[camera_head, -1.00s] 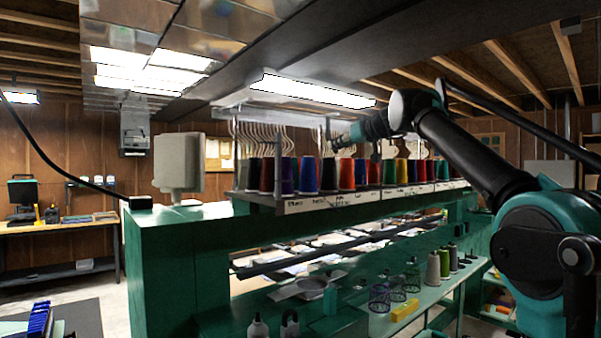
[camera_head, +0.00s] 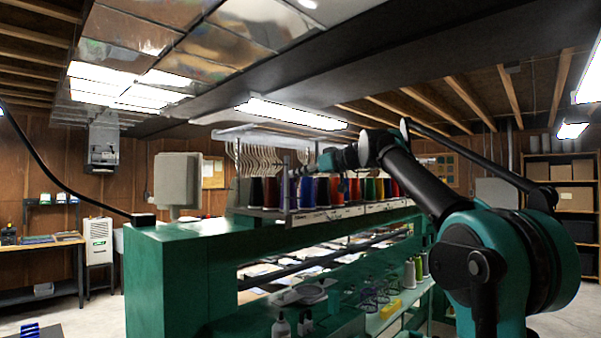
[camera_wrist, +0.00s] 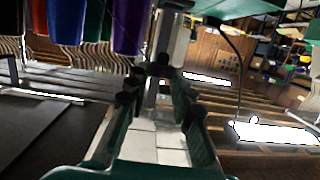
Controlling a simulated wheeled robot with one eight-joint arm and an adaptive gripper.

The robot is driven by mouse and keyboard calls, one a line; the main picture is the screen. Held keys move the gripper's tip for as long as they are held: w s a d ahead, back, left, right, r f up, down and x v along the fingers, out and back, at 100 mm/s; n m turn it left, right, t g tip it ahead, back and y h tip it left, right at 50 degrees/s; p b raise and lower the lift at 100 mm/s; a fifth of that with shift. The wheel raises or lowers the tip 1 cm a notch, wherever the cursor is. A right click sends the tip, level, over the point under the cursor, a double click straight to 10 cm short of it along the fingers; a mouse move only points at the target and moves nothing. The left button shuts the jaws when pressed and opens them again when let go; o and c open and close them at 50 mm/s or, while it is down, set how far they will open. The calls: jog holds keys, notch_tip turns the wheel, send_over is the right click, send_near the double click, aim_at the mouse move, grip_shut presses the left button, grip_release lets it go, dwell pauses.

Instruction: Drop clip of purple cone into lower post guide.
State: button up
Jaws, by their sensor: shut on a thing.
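The purple cone (camera_wrist: 129,27) shows at the top of the wrist view, just left of a grey post (camera_wrist: 169,40). My gripper (camera_wrist: 160,82) has its dark fingers close together below that post in the picture. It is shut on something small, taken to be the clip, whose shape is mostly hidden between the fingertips. In the head view my gripper (camera_head: 328,161) is small and hangs over the row of cones, near the upright posts. I cannot make out the lower post guide clearly, nor tell whether the clip touches it.
Blue (camera_wrist: 66,22) and other cones stand close beside the purple one. The green machine frame (camera_head: 175,270) carries the cone shelf (camera_head: 325,214). A long lamp (camera_head: 292,113) and dark ceiling duct (camera_head: 400,75) hang above. Open floor lies at the left.

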jog(key=shift+f, duration=2.85)
jog(key=shift+f, duration=0.1)
jog(key=o, duration=0.8)
jog(key=shift+o, duration=0.2)
